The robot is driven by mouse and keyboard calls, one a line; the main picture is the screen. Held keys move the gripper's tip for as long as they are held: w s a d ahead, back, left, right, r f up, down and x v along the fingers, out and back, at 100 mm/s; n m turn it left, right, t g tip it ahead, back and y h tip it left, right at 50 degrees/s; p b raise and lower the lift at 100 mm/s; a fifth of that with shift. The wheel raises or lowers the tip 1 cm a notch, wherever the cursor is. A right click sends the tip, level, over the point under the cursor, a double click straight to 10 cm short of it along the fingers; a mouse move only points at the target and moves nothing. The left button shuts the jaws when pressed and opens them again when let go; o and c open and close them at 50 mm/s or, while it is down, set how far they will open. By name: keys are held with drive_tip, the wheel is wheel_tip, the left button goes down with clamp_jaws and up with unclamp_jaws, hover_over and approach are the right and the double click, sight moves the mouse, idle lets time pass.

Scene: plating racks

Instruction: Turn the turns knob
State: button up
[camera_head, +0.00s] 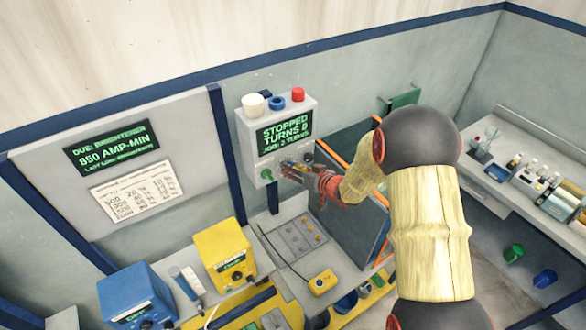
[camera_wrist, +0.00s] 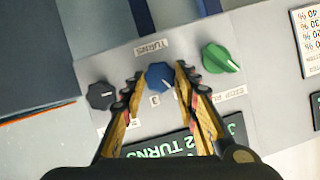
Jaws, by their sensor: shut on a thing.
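The turns knob (camera_wrist: 160,76) is blue with a pale pointer line and sits below an upside-down "TURNS" label in the wrist view. My gripper (camera_wrist: 160,80) has one finger on each side of it and is shut on it. In the head view my gripper (camera_head: 297,170) is at the lower front of the grey control box (camera_head: 249,154), hiding the knob. The box's screen (camera_head: 284,132) reads "STOPPED", "TURNS 0", "JOB: 2 TURNS".
A black knob (camera_wrist: 101,95) and a green knob (camera_wrist: 221,58) flank the turns knob closely. A white, a blue and a red cap (camera_head: 298,94) top the box. A yellow box (camera_head: 224,253) and a blue box (camera_head: 136,296) stand lower left.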

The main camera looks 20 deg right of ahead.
drive_tip(key=o, duration=1.2)
drive_tip(key=shift+c, duration=0.2)
drive_tip(key=v, duration=1.2)
